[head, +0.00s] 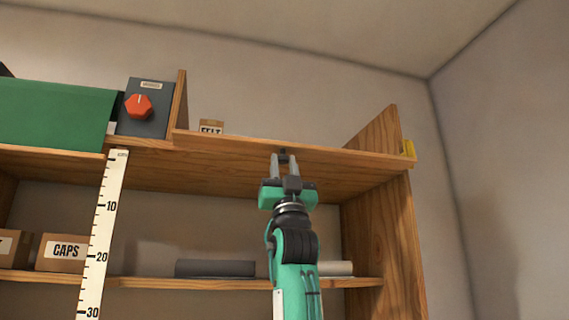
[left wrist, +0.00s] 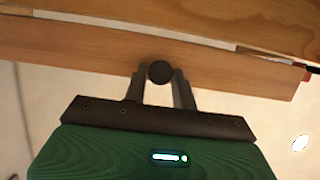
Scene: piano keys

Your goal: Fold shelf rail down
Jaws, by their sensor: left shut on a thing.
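The wooden shelf rail (head: 235,141) runs along the front edge of the upper shelf, right of the grey box. In the left wrist view the rail (left wrist: 90,52) is a long plank with a dark round knob (left wrist: 160,72). My left gripper (head: 284,158) reaches up from below and is shut on the knob, which also shows as a small dark piece in the head view (head: 283,154). In the left wrist view the gripper's (left wrist: 160,80) two fingers sit on either side of the knob. My right gripper is in neither view.
A grey box with a red dial (head: 138,105) and a green cover (head: 55,115) are at the upper left. A FELT box (head: 211,126) stands behind the rail. A measuring strip (head: 103,230) hangs left. The lower shelf holds a CAPS box (head: 63,252) and a dark roll (head: 215,268).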

